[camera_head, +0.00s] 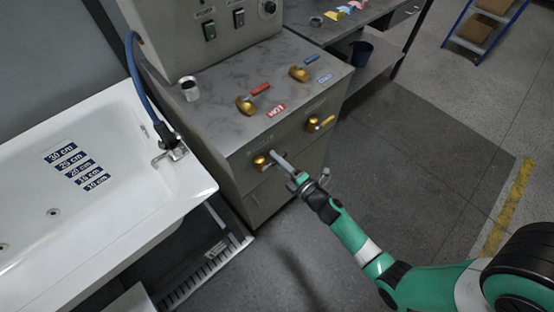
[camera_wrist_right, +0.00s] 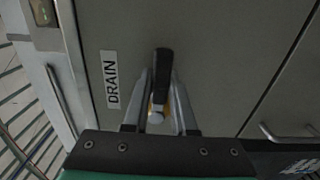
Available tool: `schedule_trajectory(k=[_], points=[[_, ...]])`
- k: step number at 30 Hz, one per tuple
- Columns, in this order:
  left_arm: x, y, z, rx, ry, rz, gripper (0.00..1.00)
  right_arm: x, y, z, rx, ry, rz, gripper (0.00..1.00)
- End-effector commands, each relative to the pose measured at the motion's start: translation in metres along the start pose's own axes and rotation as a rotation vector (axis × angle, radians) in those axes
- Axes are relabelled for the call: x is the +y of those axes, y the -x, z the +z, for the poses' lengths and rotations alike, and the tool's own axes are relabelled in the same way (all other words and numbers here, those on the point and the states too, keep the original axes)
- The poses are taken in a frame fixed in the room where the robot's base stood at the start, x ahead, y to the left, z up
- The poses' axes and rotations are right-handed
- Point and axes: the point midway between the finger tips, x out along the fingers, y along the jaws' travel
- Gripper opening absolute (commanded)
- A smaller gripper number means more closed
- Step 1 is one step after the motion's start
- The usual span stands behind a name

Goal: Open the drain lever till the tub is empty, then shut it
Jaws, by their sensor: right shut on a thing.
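The drain lever (camera_wrist_right: 162,70) has a dark handle and a brass valve body (camera_head: 261,162) on the cabinet front. My right gripper (camera_head: 279,158) reaches it from the lower right. In the right wrist view, the gripper's fingers (camera_wrist_right: 162,92) are shut on the lever, one on each side of the handle. A white DRAIN label (camera_wrist_right: 111,80) is on the panel beside it. The white bathtub (camera_head: 120,195) is at the left, with depth marks (camera_head: 76,165) from 10 to 30 cm on its wall. I cannot make out a water surface in it. My left gripper is out of view.
A red HOT lever (camera_head: 258,92) and a blue-handled lever (camera_head: 306,68) stand on the cabinet top (camera_head: 225,120). A metal cup (camera_head: 189,89) stands near the tub.

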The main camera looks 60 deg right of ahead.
Motion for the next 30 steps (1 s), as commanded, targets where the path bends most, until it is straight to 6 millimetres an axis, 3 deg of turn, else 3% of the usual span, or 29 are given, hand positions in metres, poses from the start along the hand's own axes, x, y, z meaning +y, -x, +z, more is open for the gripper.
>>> schedule_trajectory(k=[8,9,14,23,26,30], points=[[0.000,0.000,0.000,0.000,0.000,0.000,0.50,0.002,0.000,0.000,0.001,0.006,0.003,0.00],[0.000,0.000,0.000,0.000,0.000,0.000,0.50,0.002,0.000,0.000,0.001,0.006,0.003,0.27],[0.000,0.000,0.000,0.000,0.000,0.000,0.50,0.001,0.000,0.000,0.001,0.004,0.003,0.55],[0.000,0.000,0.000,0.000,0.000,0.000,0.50,0.001,0.001,0.000,0.001,0.003,0.001,0.55],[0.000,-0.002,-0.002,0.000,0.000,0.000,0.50,0.001,0.010,0.000,0.000,0.002,0.000,0.55],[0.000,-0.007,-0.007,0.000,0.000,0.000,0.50,0.002,0.037,0.000,-0.001,0.002,-0.003,0.55]])
